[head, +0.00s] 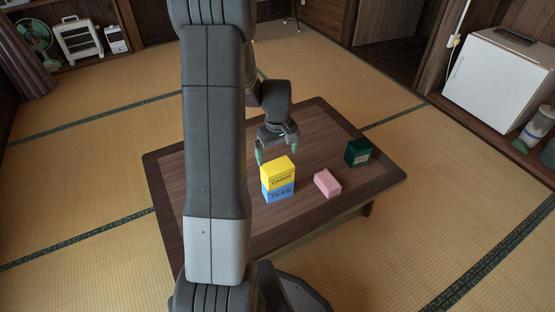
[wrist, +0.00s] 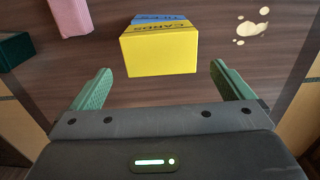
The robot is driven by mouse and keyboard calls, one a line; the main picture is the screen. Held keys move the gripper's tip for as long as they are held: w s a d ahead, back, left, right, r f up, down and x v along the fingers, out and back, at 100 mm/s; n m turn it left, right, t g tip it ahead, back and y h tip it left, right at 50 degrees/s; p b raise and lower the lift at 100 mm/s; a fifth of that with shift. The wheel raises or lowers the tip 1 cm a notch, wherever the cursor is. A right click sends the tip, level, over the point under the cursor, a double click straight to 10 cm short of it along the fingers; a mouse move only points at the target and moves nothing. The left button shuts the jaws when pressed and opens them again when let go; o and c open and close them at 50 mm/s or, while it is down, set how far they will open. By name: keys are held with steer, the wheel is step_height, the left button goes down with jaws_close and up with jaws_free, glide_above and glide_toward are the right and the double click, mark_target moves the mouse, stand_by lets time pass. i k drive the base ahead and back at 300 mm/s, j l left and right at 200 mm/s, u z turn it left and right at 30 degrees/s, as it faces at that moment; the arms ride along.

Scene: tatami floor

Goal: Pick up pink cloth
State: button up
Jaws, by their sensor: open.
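The pink cloth (head: 327,184) looks like a small pink block lying on the low wooden table, right of a stack of two boxes. In the wrist view the pink cloth (wrist: 70,15) shows at the top left, partly cut off. My gripper (head: 276,148) is open and empty above the table, just behind the stack in the head view. In the wrist view the yellow box lies ahead between my green fingers (wrist: 161,78), with the pink cloth off to the left.
A yellow "CARDS" box (head: 278,172) sits on a blue "TILES" box (head: 280,193). A dark green box (head: 358,152) stands right of the pink cloth, near the right edge of the table (head: 310,122). Cream spots (wrist: 252,27) mark the tabletop in the wrist view.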

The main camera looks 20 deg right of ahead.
mark_target(326, 182)
steer(key=z, duration=1.6)
